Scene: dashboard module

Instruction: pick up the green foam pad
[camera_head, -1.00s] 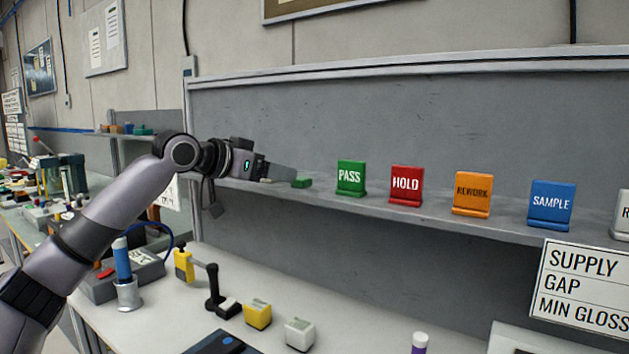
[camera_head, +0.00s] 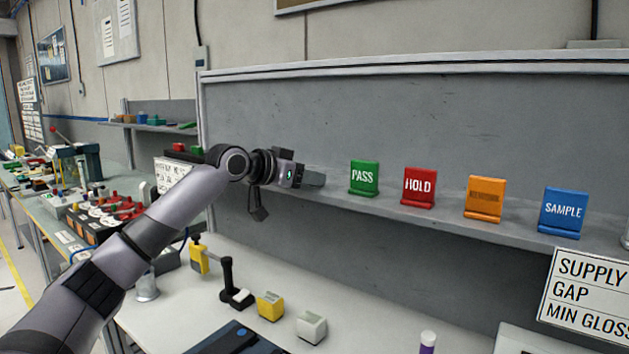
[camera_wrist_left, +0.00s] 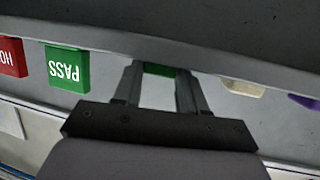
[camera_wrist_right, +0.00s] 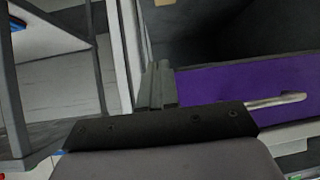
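The green foam pad (camera_wrist_left: 160,70) shows in the left wrist view on the shelf, between the tips of my left gripper (camera_wrist_left: 160,80). The fingers stand apart, one on each side of the pad; whether they touch it I cannot tell. In the head view my left gripper (camera_head: 315,180) is at the shelf's front edge, left of the green PASS sign, and hides the pad. My right gripper (camera_wrist_right: 156,88) shows only in its wrist view, with its fingers together and nothing seen between them.
Green PASS (camera_head: 363,178), red HOLD (camera_head: 418,188), orange (camera_head: 484,200) and blue SAMPLE (camera_head: 562,213) signs stand along the shelf. A cream piece (camera_wrist_left: 242,88) lies beside the pad. Below, the bench holds a yellow block (camera_head: 270,306) and a white block (camera_head: 311,327).

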